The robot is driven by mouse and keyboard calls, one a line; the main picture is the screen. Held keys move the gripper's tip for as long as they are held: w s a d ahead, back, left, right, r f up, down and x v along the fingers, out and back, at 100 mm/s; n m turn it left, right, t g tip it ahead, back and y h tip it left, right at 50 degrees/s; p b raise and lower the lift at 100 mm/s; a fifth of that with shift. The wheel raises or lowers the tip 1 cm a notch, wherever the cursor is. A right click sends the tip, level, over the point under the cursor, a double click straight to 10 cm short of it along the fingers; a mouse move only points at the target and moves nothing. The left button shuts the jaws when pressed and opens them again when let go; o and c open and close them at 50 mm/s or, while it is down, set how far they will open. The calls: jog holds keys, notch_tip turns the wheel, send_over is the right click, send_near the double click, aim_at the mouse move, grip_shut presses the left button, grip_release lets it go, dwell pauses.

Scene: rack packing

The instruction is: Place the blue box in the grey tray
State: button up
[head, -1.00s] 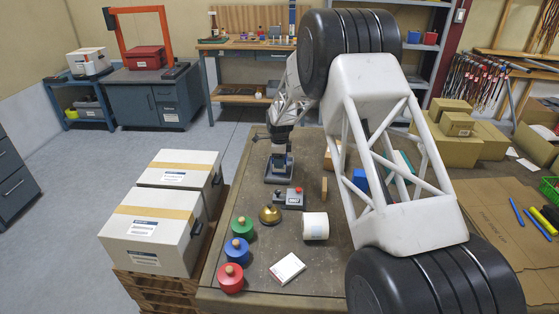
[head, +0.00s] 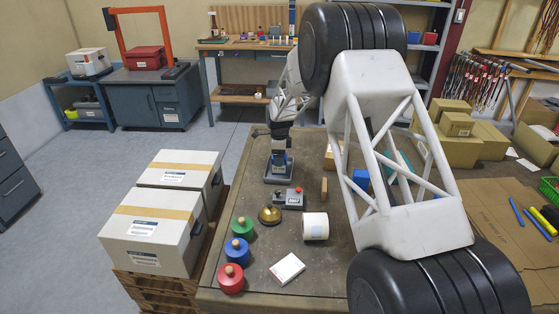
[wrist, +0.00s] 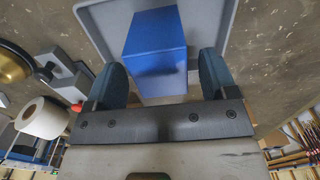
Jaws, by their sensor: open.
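The blue box (wrist: 155,45) sits inside the grey tray (wrist: 92,28) in the wrist view, apparently resting on the tray floor. My gripper (wrist: 161,66) is open, with one finger on each side of the box and a small gap on both sides. In the head view the grey tray (head: 279,180) lies on the workbench, with my gripper (head: 280,150) just above it. There the blue box is mostly hidden by the gripper.
Another blue object (head: 361,180) shows behind my arm.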

notch_tip(320, 180, up, 10)
dwell(0.5)
dwell(0.4)
dwell(0.3)
jog(key=s+d+r+n, duration=0.3)
jog(key=s+d+r, duration=0.35)
jog(key=s, duration=0.25)
jog(key=s+d+r+n+t, duration=0.1)
jog(key=s+d+r+n, duration=0.2)
jog(key=s+d+r, duration=0.35)
jog(key=s+d+r+n, duration=0.3)
jog(key=s+d+r, duration=0.3)
jog(key=s, duration=0.6)
jog(key=s+d+n, duration=0.2)
jog(key=s+n, duration=0.1)
jog(key=s, duration=0.8)
jog(key=s+d+f+n+t, duration=0.1)
jog(key=s+d+n, duration=0.2)
jog(key=s, duration=0.9)
jog(key=s+d+f+n, duration=0.1)
jog(key=s+d+n, duration=0.1)
jog(key=s, duration=1)
jog(key=shift+d+n+t, duration=0.3)
jog(key=shift+d+n, duration=0.1)
